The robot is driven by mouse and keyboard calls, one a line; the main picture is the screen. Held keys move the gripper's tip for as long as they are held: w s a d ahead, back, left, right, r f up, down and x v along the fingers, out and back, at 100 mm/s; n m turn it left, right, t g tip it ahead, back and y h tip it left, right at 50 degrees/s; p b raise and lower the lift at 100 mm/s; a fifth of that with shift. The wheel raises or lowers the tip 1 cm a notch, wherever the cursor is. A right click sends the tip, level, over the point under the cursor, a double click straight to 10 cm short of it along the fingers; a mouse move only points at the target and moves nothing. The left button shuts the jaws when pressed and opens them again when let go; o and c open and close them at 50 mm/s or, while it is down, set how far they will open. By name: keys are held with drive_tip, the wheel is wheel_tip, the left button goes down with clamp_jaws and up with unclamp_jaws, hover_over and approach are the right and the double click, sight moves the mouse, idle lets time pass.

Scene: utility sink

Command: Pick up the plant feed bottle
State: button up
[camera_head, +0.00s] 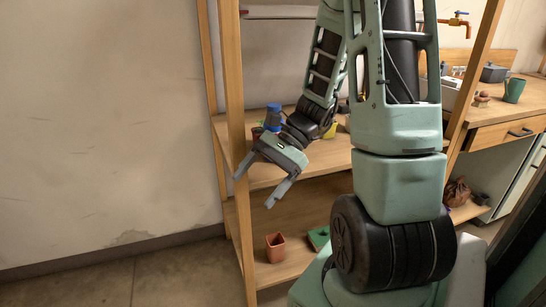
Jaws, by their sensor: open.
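A small blue bottle-like thing (273,117) shows at the shelf's left end, just above and behind my gripper. It may be the plant feed bottle; no label can be read. Its lower part is hidden by my wrist. My gripper (256,188) is open and empty, with its two fingers pointing down and left in front of the wooden shelf unit. The fingers are apart from the blue thing, which lies on the wrist side rather than between them.
The wooden shelf unit (239,150) has an upright post beside my gripper. A terracotta-coloured pot (275,247) and a green item (318,237) are on its lower shelf. A yellow item (330,130) sits behind my arm. A green mug (514,91) stands on the right counter.

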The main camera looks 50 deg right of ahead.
drive_tip(key=d+m+t+b, duration=0.1)
drive_tip(key=d+m+t, duration=0.8)
drive_tip(key=d, duration=0.4)
drive_tip(key=m+t+h, duration=0.6)
approach(269, 128)
drive_tip(key=s+d+f, duration=0.1)
drive_tip(key=s+d, duration=0.3)
drive_tip(key=b+x, duration=0.2)
drive_tip(key=x, duration=1.4)
drive_tip(key=shift+w+f, duration=0.15)
drive_tip(key=shift+w, duration=0.05)
drive_tip(key=c, duration=1.3)
